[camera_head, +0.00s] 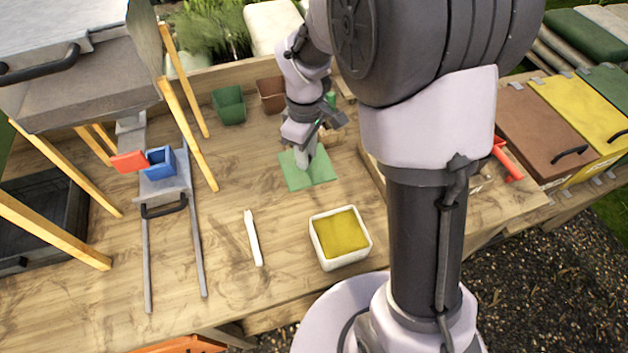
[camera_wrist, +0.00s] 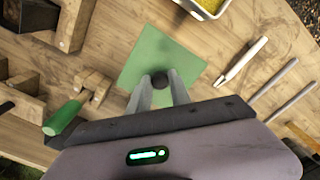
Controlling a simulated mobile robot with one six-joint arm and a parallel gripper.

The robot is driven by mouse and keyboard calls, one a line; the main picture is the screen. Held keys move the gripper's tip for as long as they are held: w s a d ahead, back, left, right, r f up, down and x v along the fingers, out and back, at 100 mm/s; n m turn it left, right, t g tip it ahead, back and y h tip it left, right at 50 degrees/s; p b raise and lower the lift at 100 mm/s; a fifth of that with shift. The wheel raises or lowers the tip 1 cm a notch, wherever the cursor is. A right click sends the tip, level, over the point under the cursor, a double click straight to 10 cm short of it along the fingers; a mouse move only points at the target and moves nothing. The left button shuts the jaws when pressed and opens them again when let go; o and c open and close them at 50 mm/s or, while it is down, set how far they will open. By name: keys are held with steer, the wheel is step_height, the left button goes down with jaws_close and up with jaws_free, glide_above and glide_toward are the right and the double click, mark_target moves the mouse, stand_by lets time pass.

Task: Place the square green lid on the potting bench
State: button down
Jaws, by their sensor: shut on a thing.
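The square green lid (camera_head: 293,177) is a flat green plate with a round dark knob at its middle (camera_wrist: 148,56). It is at or just above the wooden potting bench (camera_head: 100,255); I cannot tell whether it touches the wood. My gripper (camera_head: 308,160) points down over the lid. In the wrist view the two fingers of my gripper (camera_wrist: 160,84) are shut on the knob. The gripper partly hides the lid in the head view.
A white square box with yellow contents (camera_head: 327,262) stands nearer the front. A white stick (camera_head: 252,238) lies to its left. Green (camera_head: 229,105) and brown pots (camera_head: 271,95) stand behind. A metal rack with a blue box (camera_head: 155,165) is at left.

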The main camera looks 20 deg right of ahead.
mark_target(307, 176)
step_height(307, 176, down, 9)
steer(key=b, duration=0.3)
steer(key=shift+r, duration=0.15)
steer(key=c, duration=1.6)
jaws_free()
steer(key=shift+f, duration=0.2)
steer(key=o, duration=0.4)
steer(key=shift+r, duration=0.15)
